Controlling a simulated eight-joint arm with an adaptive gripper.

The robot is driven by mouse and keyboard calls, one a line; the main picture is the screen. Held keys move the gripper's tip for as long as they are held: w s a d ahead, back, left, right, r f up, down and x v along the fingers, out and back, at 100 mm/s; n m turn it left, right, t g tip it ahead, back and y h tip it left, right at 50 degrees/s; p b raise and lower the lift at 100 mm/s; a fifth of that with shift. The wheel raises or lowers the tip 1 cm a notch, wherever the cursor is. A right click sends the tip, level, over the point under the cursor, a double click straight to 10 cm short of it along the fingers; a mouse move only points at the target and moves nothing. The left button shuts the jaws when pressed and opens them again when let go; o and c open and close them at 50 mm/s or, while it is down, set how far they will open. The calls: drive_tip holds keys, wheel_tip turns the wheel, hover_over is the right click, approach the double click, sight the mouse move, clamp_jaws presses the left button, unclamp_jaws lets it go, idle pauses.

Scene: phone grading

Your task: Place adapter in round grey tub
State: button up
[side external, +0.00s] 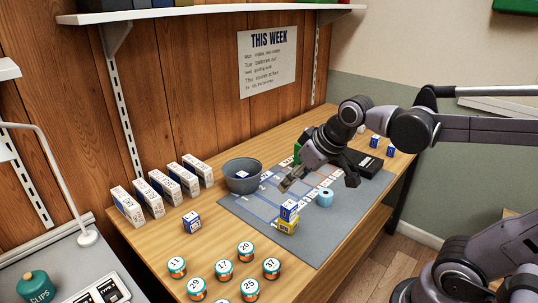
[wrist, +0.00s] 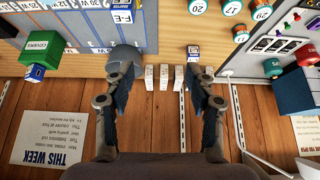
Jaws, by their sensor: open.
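The round grey tub (side external: 232,184) stands on the wooden desk at the mat's left edge. A small blue-and-white box (side external: 241,174) shows inside it; its label is too small to read. My gripper (wrist: 162,80) is open with nothing between its fingers. In the side view it hangs above the mat, right of the tub and apart from it. In the wrist view the left finger partly covers the tub (wrist: 124,54). A blue-and-white box (side external: 192,222) sits on the desk left of the tub.
Several white cartons (side external: 164,188) line the wall side. Round tins (side external: 224,269) stand at the front. A dark box (side external: 370,165) lies farther right.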

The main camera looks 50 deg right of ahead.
drive_tip(key=s+a+f, duration=0.1)
drive_tip(key=s+f, duration=0.3)
drive_tip(key=s, duration=0.1)
drive_tip(key=shift+s+t, duration=0.35)
drive_tip(key=shift+t, duration=0.05)
drive_tip(key=shift+o, duration=0.4)
drive_tip(key=shift+a, duration=0.1)
